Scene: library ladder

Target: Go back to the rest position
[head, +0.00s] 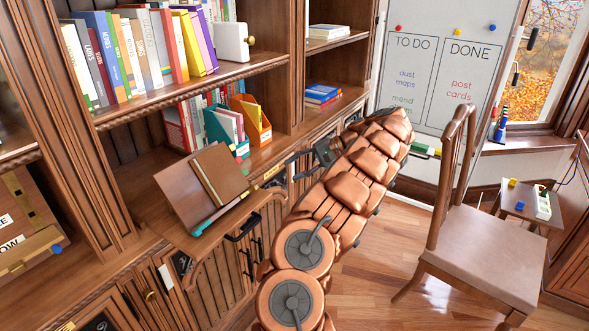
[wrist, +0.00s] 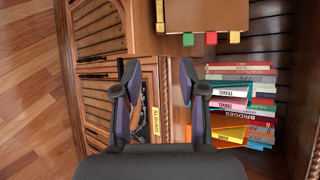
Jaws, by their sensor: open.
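My gripper (wrist: 158,82) shows in the wrist view with its two dark, purple-sided fingers apart and nothing between them. Beyond the fingers are a wooden cabinet front and a yellow label (wrist: 156,121). In the head view my copper-coloured arm reaches up and away from the bottom middle, in front of the lower cabinets. No marker for a rest position shows.
A bookcase (head: 190,82) with books fills the left. A brown book (head: 219,172) rests on a slanted stand beside my arm. A chair (head: 485,240) stands at right, before a whiteboard (head: 437,75). Bare floor (head: 375,270) lies between arm and chair.

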